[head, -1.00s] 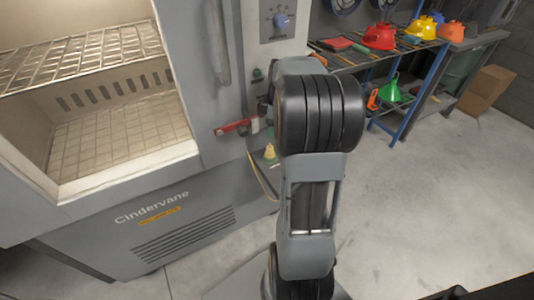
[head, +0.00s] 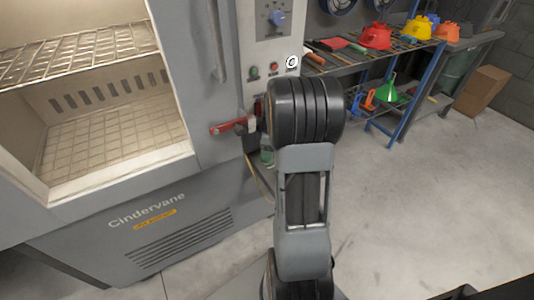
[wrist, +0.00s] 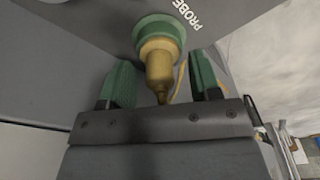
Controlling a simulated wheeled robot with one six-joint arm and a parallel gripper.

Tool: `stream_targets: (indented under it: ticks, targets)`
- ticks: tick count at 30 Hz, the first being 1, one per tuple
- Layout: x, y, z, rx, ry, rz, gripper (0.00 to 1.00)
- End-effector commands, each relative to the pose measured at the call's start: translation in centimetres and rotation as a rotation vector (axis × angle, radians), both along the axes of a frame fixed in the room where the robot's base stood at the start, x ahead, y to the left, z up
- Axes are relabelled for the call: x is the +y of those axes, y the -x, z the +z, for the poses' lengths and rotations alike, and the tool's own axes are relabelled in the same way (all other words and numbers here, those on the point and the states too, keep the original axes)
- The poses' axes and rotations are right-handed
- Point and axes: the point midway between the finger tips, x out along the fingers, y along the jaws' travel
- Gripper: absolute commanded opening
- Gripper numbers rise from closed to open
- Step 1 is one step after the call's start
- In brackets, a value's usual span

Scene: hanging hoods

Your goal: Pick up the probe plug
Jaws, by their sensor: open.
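The probe plug (wrist: 160,66) is brass-yellow with a narrow tip, below a round green collar (wrist: 160,28) against the grey panel in the wrist view. I cannot tell whether the collar belongs to the plug or to its socket. My gripper (wrist: 161,75) is open, with one green finger on each side of the plug's yellow body. Gaps show between the fingers and the plug. In the head view, my arm and gripper largely hide the plug; a small green patch (head: 267,157) shows beside the arm.
The grey oven cabinet (head: 180,215) stands open at the left. A red lever (head: 232,125) juts out close to my gripper. A yellowish cable (head: 260,180) hangs below. A shelf with hard hats (head: 376,36) stands at the back right. The floor at right is clear.

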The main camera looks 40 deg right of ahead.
Motion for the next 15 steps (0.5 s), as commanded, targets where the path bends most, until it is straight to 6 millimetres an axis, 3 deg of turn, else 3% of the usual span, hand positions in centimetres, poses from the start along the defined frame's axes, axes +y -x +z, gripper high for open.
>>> stream_targets:
  ticks: [7, 15]
  targets:
    - [0.03, -0.02, -0.05, 0.0, 0.0, 0.0, 0.56]
    - [0.03, -0.02, -0.04, -0.001, 0.001, 0.0, 0.3]
